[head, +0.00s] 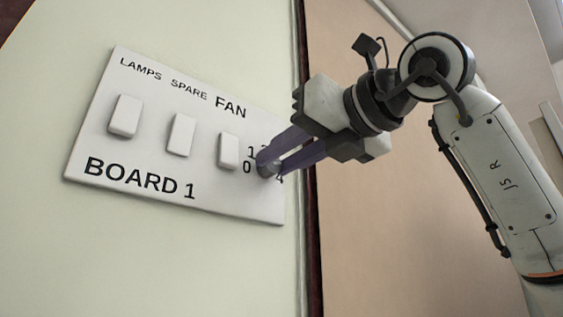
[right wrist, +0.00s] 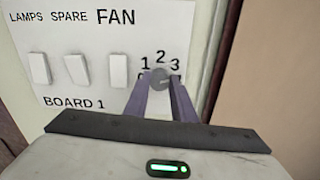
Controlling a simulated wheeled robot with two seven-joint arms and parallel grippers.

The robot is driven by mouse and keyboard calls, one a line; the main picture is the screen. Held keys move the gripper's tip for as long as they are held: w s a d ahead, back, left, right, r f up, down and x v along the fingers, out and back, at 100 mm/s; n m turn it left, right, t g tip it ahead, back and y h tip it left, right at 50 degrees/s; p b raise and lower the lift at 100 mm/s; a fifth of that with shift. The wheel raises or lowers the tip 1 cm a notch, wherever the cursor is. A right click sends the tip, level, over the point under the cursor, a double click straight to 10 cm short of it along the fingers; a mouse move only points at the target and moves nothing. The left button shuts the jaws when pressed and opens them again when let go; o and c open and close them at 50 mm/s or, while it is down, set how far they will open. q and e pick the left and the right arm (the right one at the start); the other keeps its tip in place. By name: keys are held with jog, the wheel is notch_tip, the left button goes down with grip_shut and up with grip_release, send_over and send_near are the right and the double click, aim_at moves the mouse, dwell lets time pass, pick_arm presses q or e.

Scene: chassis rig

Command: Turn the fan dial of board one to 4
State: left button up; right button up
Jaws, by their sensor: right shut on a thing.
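Board one (head: 140,185) is a white wall panel marked BOARD 1, with labels LAMPS, SPARE and FAN. The fan dial (head: 268,167) is a small grey round knob at the board's right end. It also shows in the right wrist view (right wrist: 161,78), with the numbers 1, 2 and 3 around its top. My right gripper (head: 270,163) is shut on the dial, with one purple finger on either side. The fingers hide part of the scale; 0 and 4 show in the head view. I cannot tell which number the dial points at. My left gripper is not in view.
Three white rocker switches (head: 181,135) sit in a row left of the dial. A dark vertical frame edge (head: 312,230) runs just right of the board, with a tan surface (head: 370,230) beyond it. The pale wall left of and below the board is clear.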

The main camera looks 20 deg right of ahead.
jog(key=m, duration=0.2)
jog(key=shift+f+m+b, duration=0.2)
jog(key=shift+m+b, duration=0.1)
jog(key=shift+b, duration=0.1)
jog(key=shift+m+b, duration=0.35)
jog(key=shift+m, duration=0.85)
jog(key=o, duration=1.1)
jog(key=shift+c, duration=0.2)
jog(key=shift+r, duration=0.1)
